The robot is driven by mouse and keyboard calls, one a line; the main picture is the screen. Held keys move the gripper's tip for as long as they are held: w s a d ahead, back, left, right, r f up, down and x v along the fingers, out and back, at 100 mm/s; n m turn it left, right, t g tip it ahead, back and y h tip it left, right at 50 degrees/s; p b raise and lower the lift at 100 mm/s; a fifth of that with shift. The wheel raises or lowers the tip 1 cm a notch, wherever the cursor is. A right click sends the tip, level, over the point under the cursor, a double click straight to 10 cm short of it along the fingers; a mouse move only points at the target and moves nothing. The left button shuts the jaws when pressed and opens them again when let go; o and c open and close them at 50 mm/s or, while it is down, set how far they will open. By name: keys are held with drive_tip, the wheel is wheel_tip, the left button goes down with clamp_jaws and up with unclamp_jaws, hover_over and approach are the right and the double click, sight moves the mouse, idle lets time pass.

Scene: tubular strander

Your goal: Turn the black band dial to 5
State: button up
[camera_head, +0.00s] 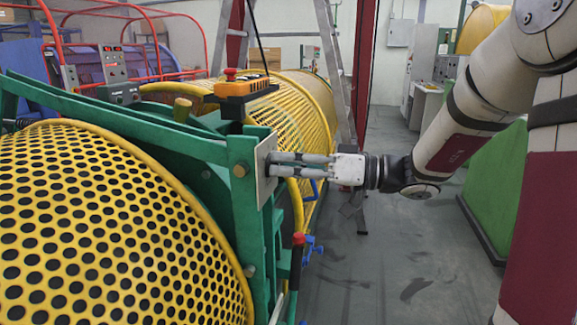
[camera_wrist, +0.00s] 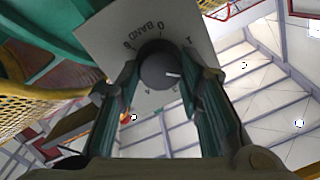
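The black band dial (camera_wrist: 158,66) is a round knob on a light plate marked BAND with numbers around it, in the wrist view. Its white mark points to the right and slightly down; the number there is hard to read. The plate (camera_head: 265,171) is fixed to a green post in the head view, where the dial itself is hidden by the fingers. My gripper (camera_wrist: 161,78) has one finger on each side of the dial, close against its edges, and looks shut on it. It also shows in the head view (camera_head: 276,160), reaching in from the right.
A yellow perforated guard (camera_head: 110,235) fills the left front. An orange and black control box (camera_head: 243,87) with a red button sits above the plate. A red-tipped lever (camera_head: 297,250) stands below. The grey floor (camera_head: 400,260) is open to the right, before a green cabinet (camera_head: 502,190).

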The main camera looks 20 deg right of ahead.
drive_tip(key=c, duration=0.4)
drive_tip(key=shift+m, duration=0.4)
drive_tip(key=shift+s+a+f+m+t+h+p, duration=0.15)
drive_tip(key=shift+m+t+p, duration=0.2)
drive_tip(key=shift+m+p, duration=3.55)
drive_tip(key=shift+d+m+t+h+p, duration=0.2)
drive_tip(key=shift+m+p, duration=1.35)
drive_tip(key=shift+m, duration=4.7)
drive_tip(key=shift+s+a+f+m+t+h+p, duration=0.15)
drive_tip(key=shift+m+t+p, duration=0.3)
drive_tip(key=shift+m+p, duration=3.45)
drive_tip(key=shift+w+m+b, duration=0.1)
drive_tip(key=shift+m+b, duration=1.05)
drive_tip(key=shift+m, duration=0.1)
